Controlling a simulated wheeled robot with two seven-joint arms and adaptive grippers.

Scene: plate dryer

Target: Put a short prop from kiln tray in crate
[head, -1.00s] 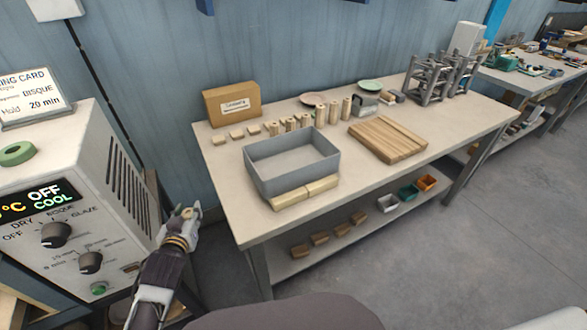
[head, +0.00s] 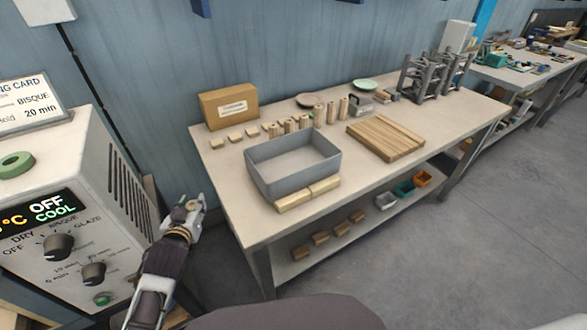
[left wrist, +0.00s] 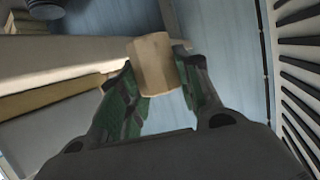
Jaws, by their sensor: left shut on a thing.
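My left gripper (head: 190,203) is in the gap between the kiln and the table, below the height of the tabletop. In the left wrist view its fingers (left wrist: 165,85) are shut on a short tan cylindrical prop (left wrist: 153,62). The grey crate (head: 262,184) stands on the table, to the right of the gripper. Its visible inside looks empty. Several short and taller props (head: 290,124) stand in a row behind the crate. I see no tray that I can name as the kiln tray. My right gripper is not in view.
The kiln (head: 60,190) with its dials stands at the left. A cardboard box (head: 229,106), small flat pieces, a slatted wooden board (head: 385,138) and grey racks (head: 430,75) are on the table (head: 225,170). The lower shelf holds small bins.

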